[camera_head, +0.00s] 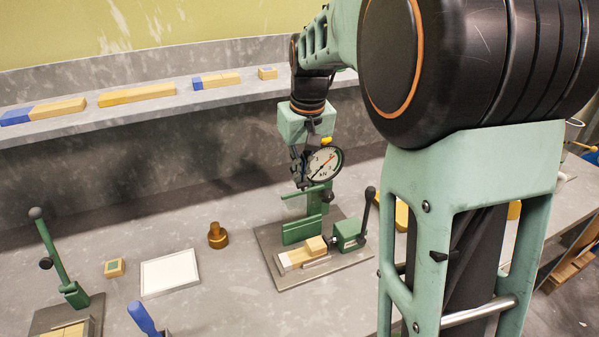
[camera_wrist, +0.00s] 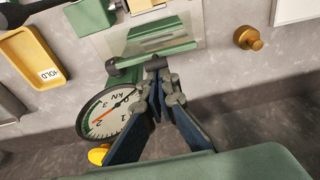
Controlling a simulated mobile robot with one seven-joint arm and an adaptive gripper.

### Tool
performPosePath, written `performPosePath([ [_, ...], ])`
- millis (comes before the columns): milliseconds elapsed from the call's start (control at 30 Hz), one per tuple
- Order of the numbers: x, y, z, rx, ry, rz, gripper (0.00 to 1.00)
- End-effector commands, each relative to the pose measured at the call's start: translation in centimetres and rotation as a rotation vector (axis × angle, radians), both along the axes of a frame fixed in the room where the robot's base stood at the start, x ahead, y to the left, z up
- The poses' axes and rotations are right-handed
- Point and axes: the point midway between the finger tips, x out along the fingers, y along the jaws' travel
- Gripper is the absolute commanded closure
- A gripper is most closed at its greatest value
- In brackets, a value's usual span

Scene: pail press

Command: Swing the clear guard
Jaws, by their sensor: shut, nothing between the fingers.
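The green press (camera_head: 318,203) stands on a grey base plate (camera_head: 262,240), with a round dial gauge marked kN (camera_head: 325,164) on its upper part. The gauge also shows in the wrist view (camera_wrist: 107,117). A green crossbar (camera_wrist: 152,62) lies at my fingertips in the wrist view; whether they touch it is unclear. My gripper (camera_head: 301,178) is shut and empty, pointing down beside the gauge; its fingers converge in the wrist view (camera_wrist: 157,80). A wooden block (camera_head: 315,246) sits at the press front.
A green clamp with a black-knobbed lever (camera_head: 350,232) stands right of the block. A brass piece (camera_head: 217,236), a white tray (camera_head: 170,273) and another lever press (camera_head: 72,290) are left. A yellow HOLD tray (camera_wrist: 38,58) shows in the wrist view. A shelf (camera_head: 140,107) runs behind.

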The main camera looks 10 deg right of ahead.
Motion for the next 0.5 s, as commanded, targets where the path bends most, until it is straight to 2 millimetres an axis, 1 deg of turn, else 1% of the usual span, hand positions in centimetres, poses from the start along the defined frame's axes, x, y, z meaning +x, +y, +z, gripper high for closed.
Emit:
performPosePath([
  [100, -1.0, -0.2, 0.1, 0.0, -0.001, 0.0, 1.0],
  [200, -1.5, -0.3, 0.1, 0.0, 0.0, 0.001, 1.0],
  [500, -1.4, -0.3, 0.2, 0.0, 0.0, 0.0, 1.0],
])
